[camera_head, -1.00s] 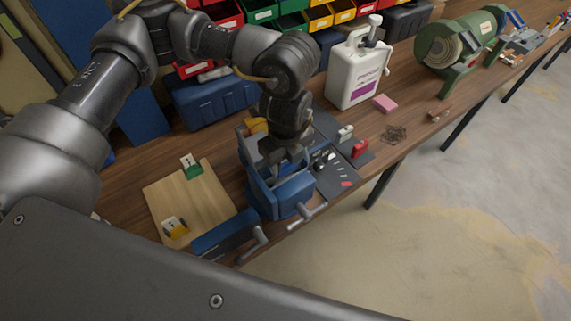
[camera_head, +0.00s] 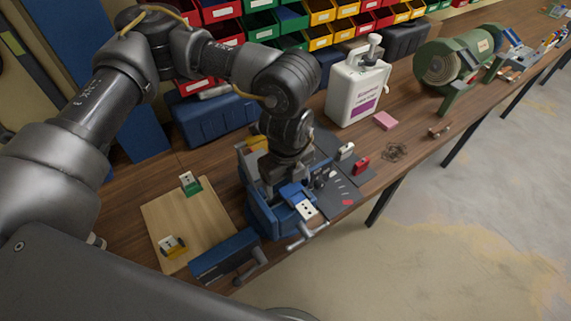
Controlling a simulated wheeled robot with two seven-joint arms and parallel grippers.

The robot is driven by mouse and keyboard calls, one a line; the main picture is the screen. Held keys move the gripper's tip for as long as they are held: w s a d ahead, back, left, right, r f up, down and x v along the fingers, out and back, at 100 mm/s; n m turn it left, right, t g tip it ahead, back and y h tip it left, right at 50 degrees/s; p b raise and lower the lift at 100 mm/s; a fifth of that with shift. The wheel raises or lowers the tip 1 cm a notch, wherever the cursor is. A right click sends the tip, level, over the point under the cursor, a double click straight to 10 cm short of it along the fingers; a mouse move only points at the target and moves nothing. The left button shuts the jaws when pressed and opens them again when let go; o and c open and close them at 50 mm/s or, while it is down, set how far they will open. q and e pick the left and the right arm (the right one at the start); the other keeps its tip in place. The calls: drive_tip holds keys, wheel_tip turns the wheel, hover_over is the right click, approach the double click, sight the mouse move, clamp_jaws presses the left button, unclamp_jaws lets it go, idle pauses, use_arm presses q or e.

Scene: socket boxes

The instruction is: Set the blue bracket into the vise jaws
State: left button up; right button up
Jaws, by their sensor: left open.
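The blue bracket (camera_head: 292,194), with a white plate carrying dark marks, shows at the near right side of the blue vise (camera_head: 262,213). It looks tilted and lies at or over the vise's top; I cannot tell whether it is seated between the jaws. My left gripper (camera_head: 275,180) points down over the vise, right beside the bracket. It is open; its fingertips are partly hidden by its own body and the bracket. The vise handle (camera_head: 308,236) sticks out at the front. My right gripper is not in view.
A wooden board (camera_head: 205,222) holds a green bracket (camera_head: 190,184) and a yellow one (camera_head: 172,246). A dark mat (camera_head: 343,190), red bracket (camera_head: 361,165) and white jug (camera_head: 355,95) are to the right.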

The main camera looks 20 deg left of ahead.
sight(286, 188)
use_arm(q)
wheel_tip(286, 188, up, 3)
drive_tip(key=shift+s+r+b, duration=0.1)
drive_tip(key=shift+s+b, duration=0.05)
drive_tip(key=shift+b, duration=0.4)
wheel_tip(286, 188, up, 7)
drive_tip(key=shift+s+r+b, duration=0.2)
drive_tip(key=shift+b, duration=0.2)
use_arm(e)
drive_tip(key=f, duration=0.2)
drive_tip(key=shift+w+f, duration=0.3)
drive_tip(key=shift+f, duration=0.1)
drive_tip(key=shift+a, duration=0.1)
